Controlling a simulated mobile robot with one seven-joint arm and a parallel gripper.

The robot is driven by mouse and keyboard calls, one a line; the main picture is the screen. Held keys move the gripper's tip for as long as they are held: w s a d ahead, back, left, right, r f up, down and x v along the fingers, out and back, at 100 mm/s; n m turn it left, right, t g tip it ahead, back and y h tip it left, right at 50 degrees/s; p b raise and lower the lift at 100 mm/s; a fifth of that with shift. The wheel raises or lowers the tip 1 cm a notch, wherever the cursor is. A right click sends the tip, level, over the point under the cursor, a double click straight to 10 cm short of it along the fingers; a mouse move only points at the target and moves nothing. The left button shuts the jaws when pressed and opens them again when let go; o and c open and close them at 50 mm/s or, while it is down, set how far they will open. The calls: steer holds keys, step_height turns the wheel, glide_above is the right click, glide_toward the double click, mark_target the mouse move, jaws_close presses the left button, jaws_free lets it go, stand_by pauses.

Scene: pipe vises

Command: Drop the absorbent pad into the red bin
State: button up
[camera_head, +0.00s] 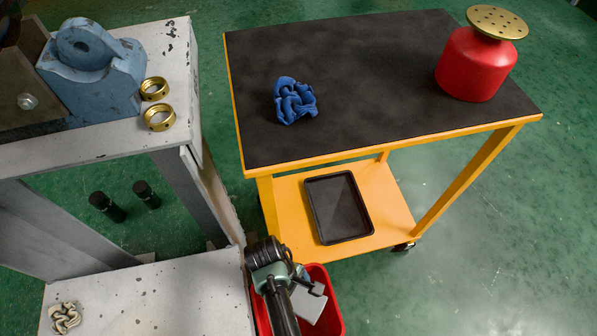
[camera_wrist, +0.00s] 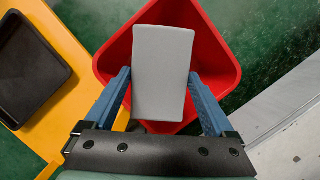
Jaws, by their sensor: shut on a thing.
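My gripper (camera_wrist: 160,95) is shut on the absorbent pad (camera_wrist: 163,72), a flat light grey rectangle, with a blue finger at each side of it. The pad is over the open mouth of the red bin (camera_wrist: 220,50) in the wrist view, and I cannot tell how far above or inside the rim it is. In the head view the red bin (camera_head: 331,320) stands on the floor at the bottom, partly hidden by my arm. The grey pad (camera_head: 309,301) shows there beside my arm, within the bin's outline.
An orange cart (camera_head: 390,205) with a black tray (camera_head: 340,208) stands beside the bin. Its black top (camera_head: 375,70) holds a blue crumpled cloth (camera_head: 294,100) and a red can (camera_head: 475,65). A grey bench (camera_head: 120,140) with a blue vise (camera_head: 90,70) is at left.

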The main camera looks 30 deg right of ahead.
step_height(320, 180, down, 5)
steer(key=b, duration=0.4)
steer(key=shift+b, duration=0.3)
steer(key=shift+r, duration=0.1)
steer(key=o, duration=1)
steer(key=shift+r, duration=0.1)
steer(key=p+v, duration=0.8)
steer(key=v, duration=0.5)
steer(key=shift+s, duration=0.1)
